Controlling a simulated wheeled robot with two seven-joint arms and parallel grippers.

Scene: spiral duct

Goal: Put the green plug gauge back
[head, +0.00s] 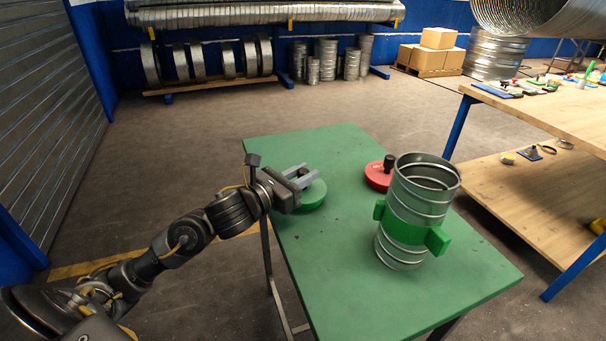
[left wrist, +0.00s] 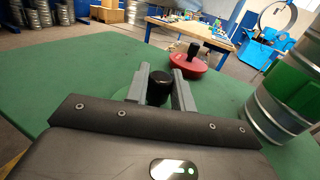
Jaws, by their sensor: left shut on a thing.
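The green plug gauge (head: 312,197) is a flat green disc at the left edge of the green table (head: 330,150). My left gripper (head: 306,175) is over it, shut on its black knob, which shows between the fingers in the left wrist view (left wrist: 160,88). The gripper hides much of the disc. I cannot tell whether the disc touches the table or hangs just above it. The red plug gauge (head: 376,177), with a black knob, lies to the right, behind the duct. It also shows in the left wrist view (left wrist: 187,66). My right gripper is not in view.
A silver spiral duct (head: 425,190) stands upright on the table's right part, with a green band (head: 405,229) and side lugs around it. A wooden workbench (head: 540,105) with tools is at the right. The table's front and far left are clear.

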